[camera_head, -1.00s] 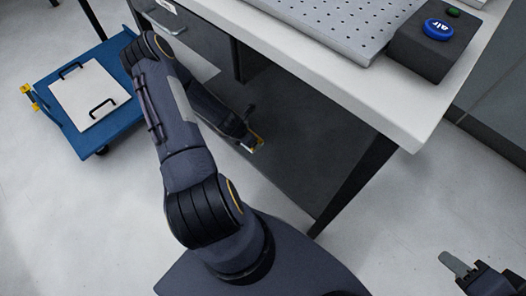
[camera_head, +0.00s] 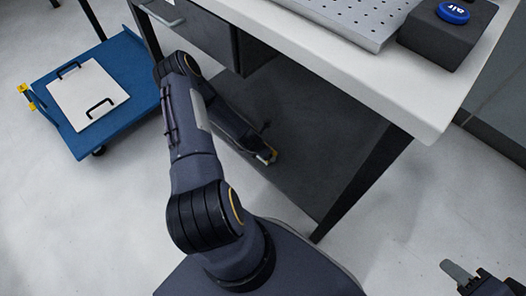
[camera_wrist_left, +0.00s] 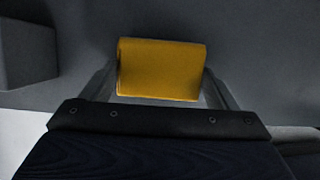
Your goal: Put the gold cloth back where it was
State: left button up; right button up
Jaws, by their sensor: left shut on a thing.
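The gold cloth (camera_wrist_left: 161,70) is a folded, yellow-gold block between the two fingers of my left gripper (camera_wrist_left: 160,88) in the left wrist view. The gripper is shut on it. My right gripper (camera_head: 464,277) is at the lower right edge, partly cut off. One grey finger shows, and I cannot tell whether it is open or shut.
A white-topped workbench (camera_head: 330,75) with a perforated metal plate (camera_head: 335,18) and a dark box with a blue air button (camera_head: 453,13) stands above my left gripper. Its dark leg (camera_head: 362,180) is right of the gripper. A blue cart (camera_head: 130,60) carries a white handled board (camera_head: 88,93) at left.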

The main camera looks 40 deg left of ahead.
pick_arm(q)
jog(key=shift+f, duration=0.15)
jog(key=o, duration=0.9)
jog(key=shift+r, duration=0.35)
jog(key=p+v, duration=0.4)
jog(key=v, duration=0.7)
jog(key=shift+s+r, duration=0.2)
jog(key=shift+r, duration=0.1)
jog(key=shift+s, duration=0.1)
